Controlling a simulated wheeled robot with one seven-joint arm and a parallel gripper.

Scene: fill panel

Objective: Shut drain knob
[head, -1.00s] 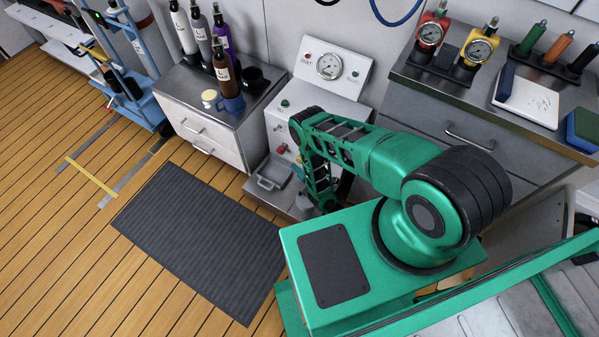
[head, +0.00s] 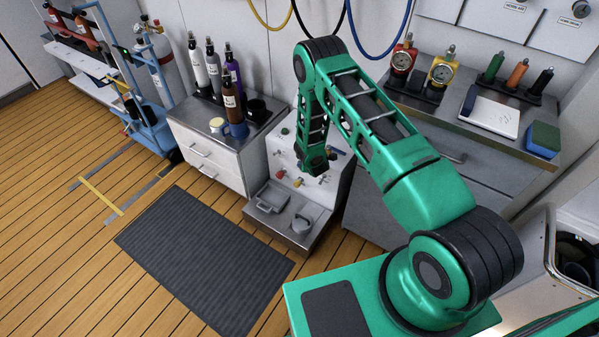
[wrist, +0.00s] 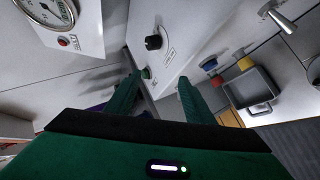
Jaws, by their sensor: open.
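The fill panel (head: 335,185) is a white cabinet partly hidden behind my arm in the head view. In the wrist view, its face carries a black knob (wrist: 153,42), a green button (wrist: 146,73), a blue knob (wrist: 210,65), a yellow knob with red beside it (wrist: 245,64) and a silver lever (wrist: 283,20). The labels are too small to read, so I cannot tell which is the drain knob. My gripper (wrist: 158,76) is open, with its fingers spread before the panel face and nothing seen between them. My arm hides the fingers in the head view.
A grey tray (head: 272,197) sits low before the panel; it also shows in the wrist view (wrist: 250,88). A bottle cabinet (head: 205,150) stands left and a steel counter (head: 460,115) right. A dark mat (head: 200,260) lies on the open wooden floor.

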